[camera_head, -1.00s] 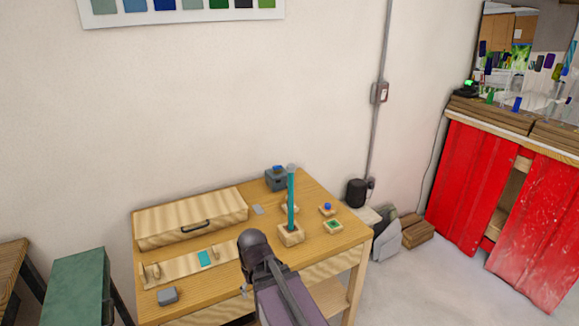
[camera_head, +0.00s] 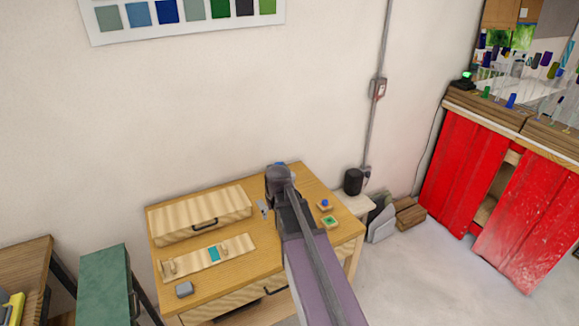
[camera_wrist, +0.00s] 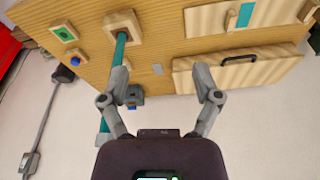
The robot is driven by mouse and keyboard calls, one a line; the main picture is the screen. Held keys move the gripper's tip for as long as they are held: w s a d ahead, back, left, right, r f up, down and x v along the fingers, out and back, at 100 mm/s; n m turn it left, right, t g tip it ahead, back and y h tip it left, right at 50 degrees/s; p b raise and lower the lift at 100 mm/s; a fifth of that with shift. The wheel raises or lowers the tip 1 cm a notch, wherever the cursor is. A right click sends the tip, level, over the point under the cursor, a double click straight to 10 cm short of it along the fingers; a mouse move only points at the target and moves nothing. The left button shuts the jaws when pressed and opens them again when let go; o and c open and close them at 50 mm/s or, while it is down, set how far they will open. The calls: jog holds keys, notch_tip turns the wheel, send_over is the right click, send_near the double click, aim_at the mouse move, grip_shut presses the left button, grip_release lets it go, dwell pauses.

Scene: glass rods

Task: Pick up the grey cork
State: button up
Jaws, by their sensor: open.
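My gripper (camera_wrist: 160,75) is open in the wrist view, with nothing between its fingers. The teal rod (camera_wrist: 119,48) stands in a wooden holder (camera_wrist: 122,22) and runs behind my left-hand finger. A greyish end showed on top of this rod in the earlier head view. In the head view my gripper (camera_head: 279,182) is over the back of the wooden table (camera_head: 238,262), and my arm hides the rod. A small grey block (camera_head: 184,289) lies at the table's front left.
A wooden box (camera_head: 200,215) with a dark handle fills the back left of the table. A wooden stand (camera_head: 208,257) holds a teal piece. Small blocks with a blue knob (camera_head: 325,204) and a green square (camera_head: 329,222) sit on the right.

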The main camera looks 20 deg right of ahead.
jog(key=m+t+p, duration=0.1)
jog(key=t+p, duration=0.1)
jog(key=p, duration=1.1)
send_near(292, 175)
jog(key=a+r, duration=0.2)
jog(key=shift+s+d+r+h, duration=0.3)
jog(key=shift+d+r+h, duration=0.05)
jog(key=shift+r+h, duration=0.05)
jog(key=shift+f, duration=0.1)
jog(key=b+x, duration=0.8)
jog(key=shift+f, duration=0.3)
jog(key=shift+w, duration=0.1)
jog(key=b+x, duration=0.2)
jog(key=x, duration=0.1)
jog(key=shift+s+d+b, duration=0.1)
jog(key=shift+s+b, duration=0.15)
jog(key=shift+b, duration=0.15)
jog(key=shift+b+x, duration=0.95)
jog(key=shift+x, duration=0.15)
